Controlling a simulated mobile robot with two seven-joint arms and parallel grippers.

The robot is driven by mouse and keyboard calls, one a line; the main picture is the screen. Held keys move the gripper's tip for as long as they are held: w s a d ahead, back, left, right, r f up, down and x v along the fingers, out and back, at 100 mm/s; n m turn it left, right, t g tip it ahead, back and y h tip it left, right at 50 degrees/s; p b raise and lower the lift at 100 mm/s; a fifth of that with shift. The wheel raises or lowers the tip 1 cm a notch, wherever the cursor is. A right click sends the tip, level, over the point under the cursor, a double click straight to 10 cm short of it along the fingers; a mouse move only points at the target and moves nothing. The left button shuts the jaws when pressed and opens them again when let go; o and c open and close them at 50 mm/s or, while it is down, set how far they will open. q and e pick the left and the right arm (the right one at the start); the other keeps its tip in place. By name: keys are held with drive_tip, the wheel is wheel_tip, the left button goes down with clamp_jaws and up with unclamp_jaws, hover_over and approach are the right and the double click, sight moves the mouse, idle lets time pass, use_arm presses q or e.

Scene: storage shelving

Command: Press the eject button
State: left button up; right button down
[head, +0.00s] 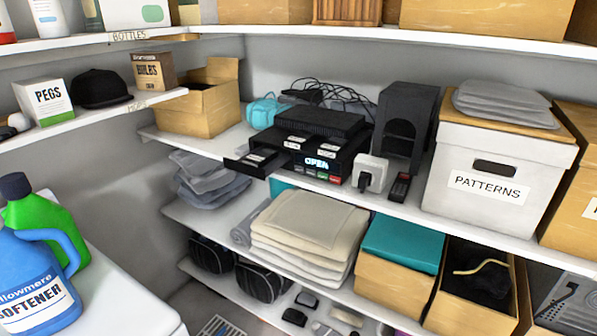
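A black disc player (347,160) stands on the middle shelf, with its display (317,162) reading "OPEN". Its disc tray (252,163) sticks out at the left of its front. A row of small buttons (316,174) runs along the lower front edge, some green or grey, with a red one (335,180) at the right end. The labels on the buttons are too small to read, so I cannot tell which is the eject button. White labelled items lie on top of the player, under another black box (320,122). Neither of my grippers is in view.
A white plug adapter (371,170), a dark remote (400,187) and a black speaker (403,110) stand right of the player. A cardboard box (200,105) stands left. Shelf boards lie above and below.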

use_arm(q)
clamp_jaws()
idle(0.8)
